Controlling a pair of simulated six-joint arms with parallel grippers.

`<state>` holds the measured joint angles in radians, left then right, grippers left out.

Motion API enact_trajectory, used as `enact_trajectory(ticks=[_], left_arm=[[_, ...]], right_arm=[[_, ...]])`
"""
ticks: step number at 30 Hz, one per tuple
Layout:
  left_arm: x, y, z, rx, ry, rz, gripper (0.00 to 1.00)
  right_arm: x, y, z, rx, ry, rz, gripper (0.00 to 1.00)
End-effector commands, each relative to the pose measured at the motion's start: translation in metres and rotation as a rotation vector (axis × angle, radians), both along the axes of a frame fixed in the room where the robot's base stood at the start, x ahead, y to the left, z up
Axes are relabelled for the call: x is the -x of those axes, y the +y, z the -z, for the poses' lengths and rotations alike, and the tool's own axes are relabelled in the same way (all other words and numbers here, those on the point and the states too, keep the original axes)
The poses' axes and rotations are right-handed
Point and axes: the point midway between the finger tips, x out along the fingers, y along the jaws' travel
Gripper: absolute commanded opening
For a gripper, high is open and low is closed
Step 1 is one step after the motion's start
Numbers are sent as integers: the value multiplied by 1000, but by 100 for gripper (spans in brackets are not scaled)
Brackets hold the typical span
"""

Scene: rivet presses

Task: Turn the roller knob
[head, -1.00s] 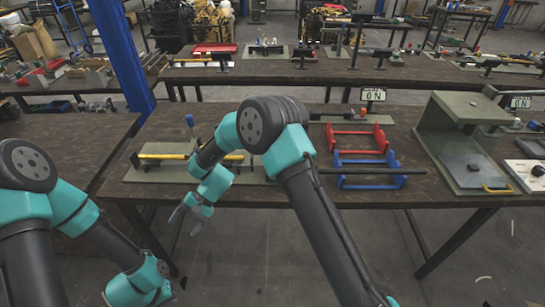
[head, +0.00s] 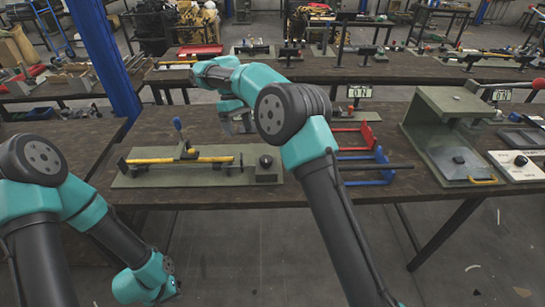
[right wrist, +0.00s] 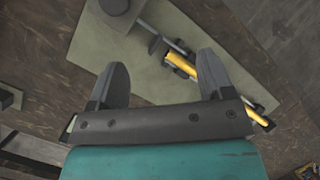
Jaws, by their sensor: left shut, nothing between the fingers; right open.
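My left gripper (head: 174,288) is shut and empty, low in front of the table.
Red (head: 355,136) and blue (head: 368,172) stands with a dark bar are right of the baseplate, partly behind my right arm. A green press frame (head: 430,135) and a white panel with a black dial (head: 521,160) stand further right. Bare tabletop lies behind the baseplate.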

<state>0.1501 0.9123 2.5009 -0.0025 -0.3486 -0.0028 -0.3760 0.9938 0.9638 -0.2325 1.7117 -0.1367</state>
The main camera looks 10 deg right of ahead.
Motion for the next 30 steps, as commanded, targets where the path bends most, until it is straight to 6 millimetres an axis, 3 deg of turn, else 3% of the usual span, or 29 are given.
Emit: enact_trajectory(ticks=[3,8,20,30], left_arm=[[0,0,0,0,0,0,0],[0,0,0,0,0,0,0],[0,0,0,0,0,0,0],[0,0,0,0,0,0,0]], right_arm=[[-12,-23,-31,92,-44,-14,74],[-16,-34,-46,141,-62,-19,74],[-15,-35,-43,140,-61,-19,74],[-6,-41,-18,140,-60,-20,74]])
